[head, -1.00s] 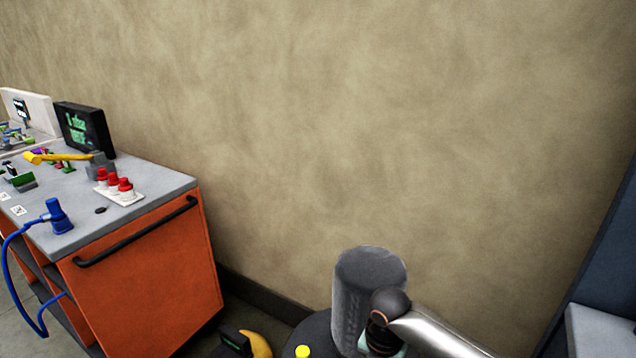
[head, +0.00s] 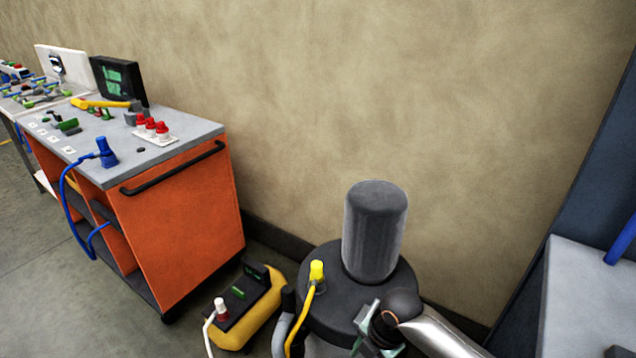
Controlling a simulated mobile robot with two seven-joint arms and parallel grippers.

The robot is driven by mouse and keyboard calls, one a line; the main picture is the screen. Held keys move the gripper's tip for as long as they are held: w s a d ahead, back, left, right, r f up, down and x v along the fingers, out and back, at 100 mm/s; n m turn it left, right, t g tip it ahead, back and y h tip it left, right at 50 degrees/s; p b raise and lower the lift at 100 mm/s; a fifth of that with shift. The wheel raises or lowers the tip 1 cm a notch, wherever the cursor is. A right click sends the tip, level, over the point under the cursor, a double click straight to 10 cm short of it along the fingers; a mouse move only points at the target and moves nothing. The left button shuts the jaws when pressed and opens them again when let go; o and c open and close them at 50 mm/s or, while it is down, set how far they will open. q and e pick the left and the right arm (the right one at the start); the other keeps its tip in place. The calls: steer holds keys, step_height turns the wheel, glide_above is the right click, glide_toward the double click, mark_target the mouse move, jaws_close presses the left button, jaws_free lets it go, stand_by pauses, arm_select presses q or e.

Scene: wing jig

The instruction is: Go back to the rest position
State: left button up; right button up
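My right arm comes in from the lower right as a silver link with a dark rounded joint. The pale greenish end parts that look like my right gripper (head: 372,328) show at the bottom, in front of a round dark drum. Their fingertips cannot be made out, and I see nothing clearly held. My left arm and gripper are out of view.
An orange cart (head: 185,225) with a grey top stands at left. A dark drum (head: 330,310) with a grey cylinder (head: 375,232) stands by the wall, beside a yellow-black device (head: 250,310) with cables. A grey surface (head: 580,300) is at right. Floor is clear at lower left.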

steer(key=s+a+f+m+t+y, duration=0.35)
steer(key=s+f+m, duration=0.3)
steer(key=m, duration=0.45)
steer(key=s+d+m+t+h, duration=0.3)
steer(key=s+d+m+t, duration=0.2)
steer(key=s+d+m, duration=0.4)
steer(key=d+m, duration=0.1)
steer(key=m, duration=0.2)
steer(key=shift+s+d+r+m, duration=0.25)
steer(key=shift+s+d+m, duration=0.05)
steer(key=shift+s+m, duration=0.1)
